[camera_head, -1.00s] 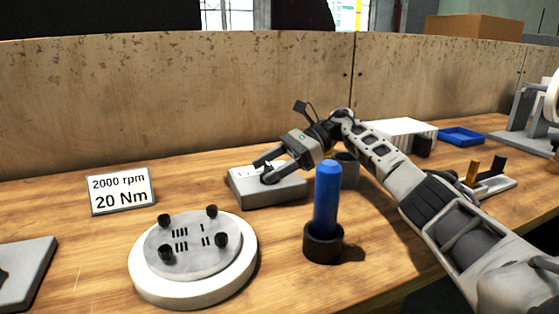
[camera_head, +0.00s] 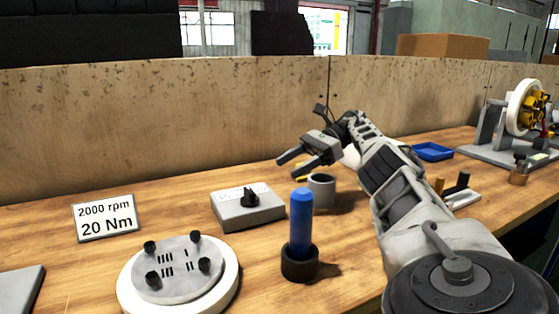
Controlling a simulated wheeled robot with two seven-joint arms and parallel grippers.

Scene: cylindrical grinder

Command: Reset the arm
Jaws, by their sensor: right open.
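My right arm comes in from the lower right of the head view. Its gripper (camera_head: 300,163) is open and empty, with the two fingers pointing left. It is raised above the table, above and a little right of the grey control box (camera_head: 248,208). The box has a black knob (camera_head: 250,197) on top, and the gripper is apart from it. My left gripper is not in view.
A blue cylinder (camera_head: 301,222) stands upright in a black holder (camera_head: 299,263). A grey cup (camera_head: 321,190) stands behind it. A round white fixture (camera_head: 178,275), a sign (camera_head: 105,217), a blue tray (camera_head: 433,151) and a grinder wheel (camera_head: 525,105) are also on the table (camera_head: 60,255).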

